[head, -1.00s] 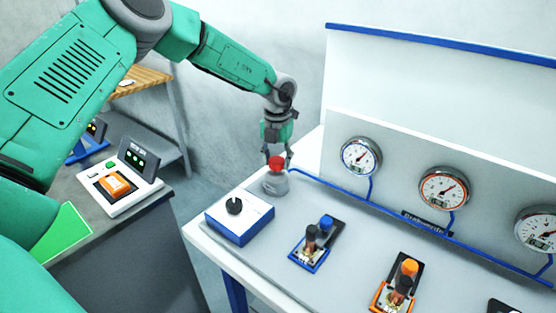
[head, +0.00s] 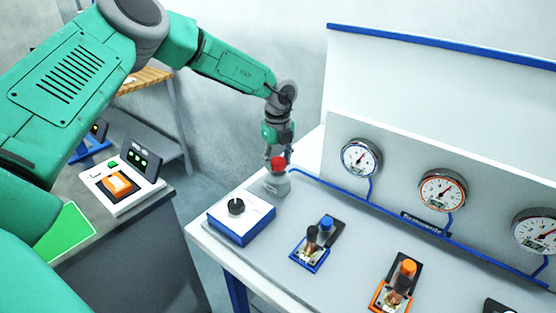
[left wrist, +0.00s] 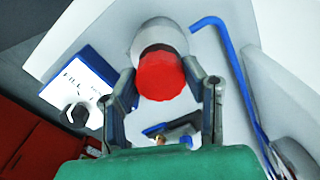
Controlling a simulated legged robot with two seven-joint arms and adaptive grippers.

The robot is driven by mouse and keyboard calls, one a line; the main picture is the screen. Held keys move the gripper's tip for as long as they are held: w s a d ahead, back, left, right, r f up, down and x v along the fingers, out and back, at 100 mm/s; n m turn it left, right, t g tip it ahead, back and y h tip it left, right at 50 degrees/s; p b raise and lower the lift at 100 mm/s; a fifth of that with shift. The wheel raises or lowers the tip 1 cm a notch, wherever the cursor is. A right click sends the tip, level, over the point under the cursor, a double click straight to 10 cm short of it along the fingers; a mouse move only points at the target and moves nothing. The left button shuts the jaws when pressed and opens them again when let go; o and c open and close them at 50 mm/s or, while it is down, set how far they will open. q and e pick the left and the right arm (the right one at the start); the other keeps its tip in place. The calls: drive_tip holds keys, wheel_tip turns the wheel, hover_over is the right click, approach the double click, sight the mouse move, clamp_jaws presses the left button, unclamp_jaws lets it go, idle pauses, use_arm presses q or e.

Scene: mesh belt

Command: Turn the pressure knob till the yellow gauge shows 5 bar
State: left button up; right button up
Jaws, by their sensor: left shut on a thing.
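The red pressure knob (head: 277,164) sits on a grey round base at the back left corner of the panel bench. It also shows in the left wrist view (left wrist: 160,76). My left gripper (head: 278,150) reaches down over it, with one finger on each side and shut on it. Three round gauges stand on the upright panel: a blue-rimmed one (head: 360,158), an orange-rimmed one (head: 442,190) and a grey-rimmed one (head: 538,231) cut by the right edge. I see no clearly yellow gauge, and the scales are too small to read. My right gripper is not in view.
A blue-and-white box with a black knob (head: 236,207) stands in front of the red knob. Blue (head: 312,247) and orange (head: 396,287) valve units stand to the right. A blue pipe (head: 400,207) runs along the panel. An orange-button console (head: 122,185) is at left.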

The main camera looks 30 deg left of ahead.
sight(278, 159)
use_arm(q)
drive_tip(key=shift+n, duration=1.6)
drive_tip(key=o, duration=1.1)
drive_tip(key=shift+f, duration=0.1)
drive_tip(key=shift+w, duration=0.1)
wheel_tip(278, 159, up, 12)
drive_tip(key=shift+w+a+f, duration=0.1)
